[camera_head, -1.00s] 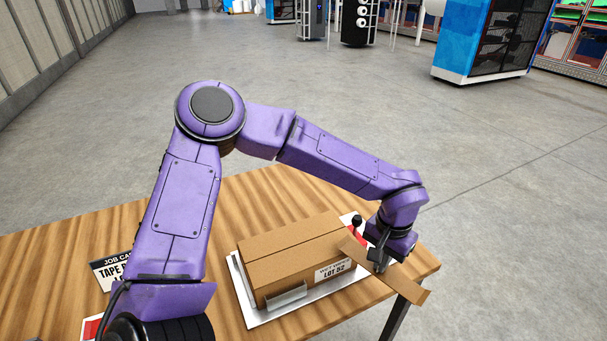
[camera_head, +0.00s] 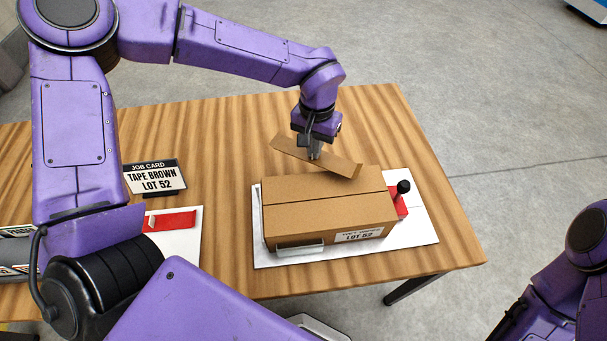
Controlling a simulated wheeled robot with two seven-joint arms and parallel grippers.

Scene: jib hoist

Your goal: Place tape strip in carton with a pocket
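My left gripper (camera_head: 316,153) is shut on a brown tape strip (camera_head: 342,166) and holds it tilted just behind and above the back edge of the carton; I cannot tell if the strip touches it. The carton (camera_head: 325,208) is a closed brown box with a dark seam along its top and a label on its front reading LOT 52. A pale pocket (camera_head: 299,248) sits at the lower left of its front face. My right arm (camera_head: 575,270) shows at the lower right edge, and its gripper is out of view.
The carton stands on a white board (camera_head: 421,235) with a red block and black knob (camera_head: 402,189) at its right. A job card (camera_head: 156,178) reads TAPE BROWN LOT 52. A red piece (camera_head: 171,221) lies on a white sheet. The wooden table (camera_head: 440,195) is clear behind the carton.

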